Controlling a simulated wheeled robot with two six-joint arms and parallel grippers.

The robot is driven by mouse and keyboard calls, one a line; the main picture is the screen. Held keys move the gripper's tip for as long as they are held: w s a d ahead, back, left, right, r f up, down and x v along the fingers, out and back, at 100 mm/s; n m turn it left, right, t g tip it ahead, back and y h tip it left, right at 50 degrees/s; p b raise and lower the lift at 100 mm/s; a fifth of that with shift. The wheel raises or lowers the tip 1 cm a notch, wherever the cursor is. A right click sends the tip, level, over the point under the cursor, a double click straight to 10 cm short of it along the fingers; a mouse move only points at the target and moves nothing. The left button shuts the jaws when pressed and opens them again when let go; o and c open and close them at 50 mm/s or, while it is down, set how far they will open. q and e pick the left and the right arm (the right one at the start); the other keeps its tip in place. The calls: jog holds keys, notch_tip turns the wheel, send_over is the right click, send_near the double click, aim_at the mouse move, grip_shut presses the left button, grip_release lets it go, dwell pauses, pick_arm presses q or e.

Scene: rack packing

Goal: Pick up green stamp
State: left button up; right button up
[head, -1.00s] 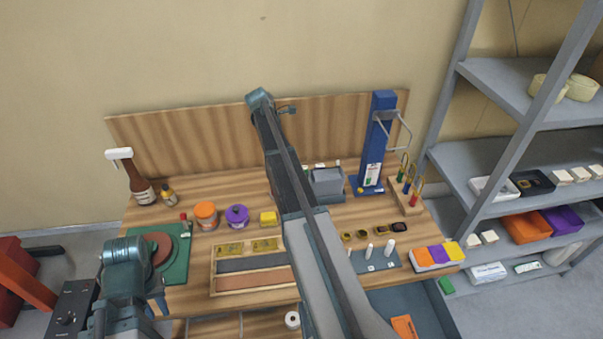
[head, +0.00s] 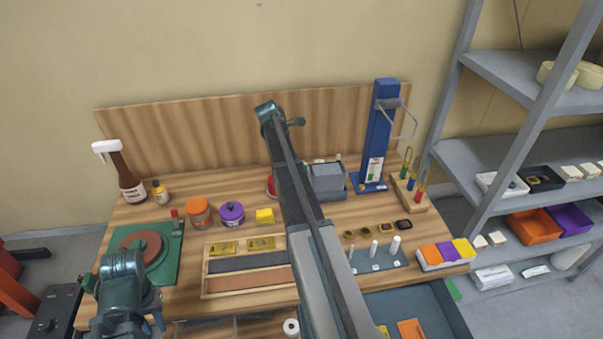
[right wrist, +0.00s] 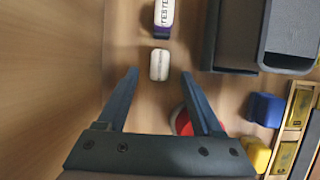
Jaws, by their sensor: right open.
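I cannot surely pick out a green stamp. A green-handled piece (head: 405,168) with a gold loop stands in a small wooden rack (head: 408,203) at the right of the bench, beside a blue and a red one. In the right wrist view my right gripper (right wrist: 159,74) is open. A white rounded piece (right wrist: 159,65) shows between its fingertips; I cannot tell whether it is a stamp. A white-and-purple piece with lettering (right wrist: 164,14) lies beyond it.
A grey box (head: 327,180) stands close to the right gripper, and a red round thing (right wrist: 183,123) lies under one finger. A blue press (head: 377,140) stands at the back right. The wooden back panel (head: 200,135) bounds the bench (head: 175,215). Shelving (head: 465,155) stands at the right.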

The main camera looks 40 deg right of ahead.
jog(key=b+x, duration=0.3)
jog(key=x, duration=0.1)
jog(key=shift+s+d+f+b, duration=0.1)
jog(key=shift+d+f+b, duration=0.2)
jog(key=shift+r, duration=0.1)
grip_shut()
